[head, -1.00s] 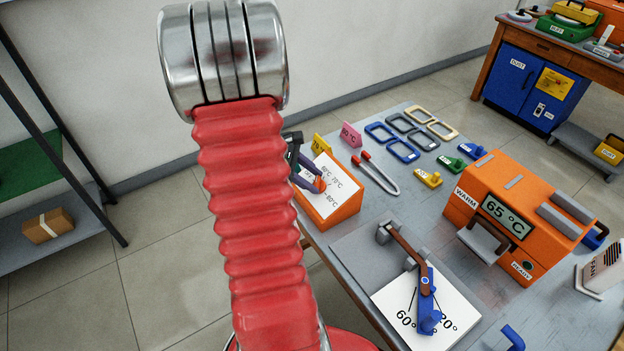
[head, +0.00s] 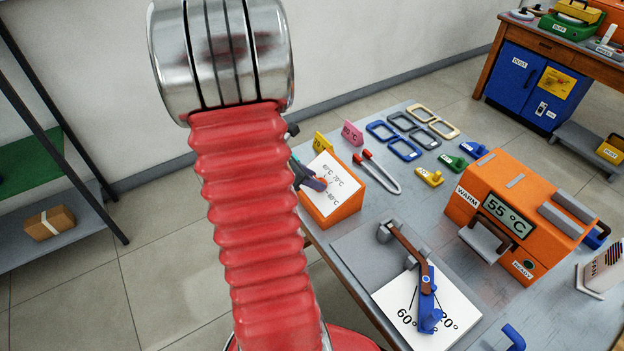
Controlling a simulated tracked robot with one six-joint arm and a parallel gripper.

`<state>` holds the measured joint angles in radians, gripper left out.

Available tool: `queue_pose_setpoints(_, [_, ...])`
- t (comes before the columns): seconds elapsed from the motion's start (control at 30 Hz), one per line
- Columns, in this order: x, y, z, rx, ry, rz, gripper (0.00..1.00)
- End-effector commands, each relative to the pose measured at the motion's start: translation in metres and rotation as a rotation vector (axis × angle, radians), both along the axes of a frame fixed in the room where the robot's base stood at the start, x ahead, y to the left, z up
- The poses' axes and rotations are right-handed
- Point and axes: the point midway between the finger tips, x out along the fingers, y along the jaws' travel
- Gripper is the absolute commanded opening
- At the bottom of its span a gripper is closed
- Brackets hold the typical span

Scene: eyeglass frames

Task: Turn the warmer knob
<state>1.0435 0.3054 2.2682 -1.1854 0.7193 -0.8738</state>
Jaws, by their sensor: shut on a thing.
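The warmer knob (head: 324,182) is on the sloped white dial face (head: 342,180) of a small orange control box (head: 338,213), marked with temperatures such as 60 °C, 70 °C and 80 °C. My gripper (head: 316,183) is at the left part of this dial, shut on the knob. Its dark jaws cover most of the knob, so its pointing direction is hard to tell. The orange warmer (head: 474,203), labelled WARM, stands to the right. Its display (head: 507,217) reads 55 °C.
A blue lever fixture (head: 426,300) stands on a white angle card in front. Red-handled tweezers (head: 380,173), several eyeglass frames (head: 404,148) and small labelled pegs (head: 430,177) lie behind. A shelf (head: 60,235) stands at far left.

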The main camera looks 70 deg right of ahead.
Motion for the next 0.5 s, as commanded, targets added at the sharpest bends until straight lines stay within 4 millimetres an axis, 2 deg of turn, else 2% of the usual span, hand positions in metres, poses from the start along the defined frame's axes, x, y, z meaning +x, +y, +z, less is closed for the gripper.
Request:
queue_pose_setpoints(0.03, [0.0014,0.0037,-0.0048,0.013,-0.002,0.014,0.1])
queue_pose_setpoints(0.5, [0.0012,0.0045,-0.0055,0.024,0.009,0.04,0.1])
